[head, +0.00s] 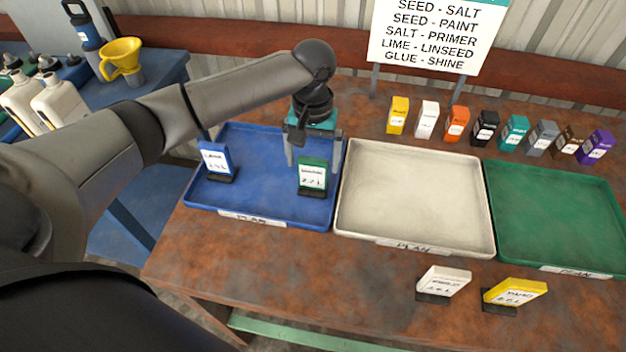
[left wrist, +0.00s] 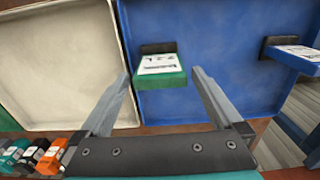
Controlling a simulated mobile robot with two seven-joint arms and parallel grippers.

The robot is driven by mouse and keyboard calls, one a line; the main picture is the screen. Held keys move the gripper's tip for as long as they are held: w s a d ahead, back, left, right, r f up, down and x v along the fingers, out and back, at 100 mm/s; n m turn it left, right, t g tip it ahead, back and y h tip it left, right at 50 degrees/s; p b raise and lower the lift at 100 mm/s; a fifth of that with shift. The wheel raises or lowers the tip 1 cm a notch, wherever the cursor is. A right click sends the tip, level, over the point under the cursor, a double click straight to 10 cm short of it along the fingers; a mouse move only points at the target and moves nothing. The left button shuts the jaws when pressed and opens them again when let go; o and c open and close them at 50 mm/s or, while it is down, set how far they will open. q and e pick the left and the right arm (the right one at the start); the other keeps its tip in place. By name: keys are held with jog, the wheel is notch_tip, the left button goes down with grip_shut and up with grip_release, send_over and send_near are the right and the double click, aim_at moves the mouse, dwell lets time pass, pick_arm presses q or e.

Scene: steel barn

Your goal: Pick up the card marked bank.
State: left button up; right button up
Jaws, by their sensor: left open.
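A green card (head: 312,176) stands in a dark holder in the blue tray (head: 262,140), and a blue card (head: 216,160) stands further left in it. A white card (head: 445,281) and a yellow card (head: 515,293) stand on the table front. The small print is too blurred to tell which is marked bank. My left gripper (head: 314,162) is open over the blue tray, its fingers to either side of the green card. In the left wrist view the green card (left wrist: 161,75) shows between the fingertips (left wrist: 161,72), not clasped. My right gripper is not in view.
A cream tray (head: 415,240) and a green tray (head: 555,225) are empty. Several coloured boxes (head: 485,128) line the back below a white sign (head: 425,35) on posts. A blue bench (head: 160,85) with a yellow funnel (head: 121,60) stands at left.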

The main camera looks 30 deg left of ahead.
aim_at(313, 187)
pick_arm(q)
notch_tip(313, 187, down, 5)
jog(key=shift+f+b, duration=0.2)
jog(key=shift+b, duration=0.4)
jog(key=shift+r, duration=0.1)
jog(key=c, duration=1.2)
notch_tip(313, 187, up, 20)
jog(key=p, duration=0.3)
jog(key=shift+p, duration=0.4)
jog(key=shift+c, duration=0.2)
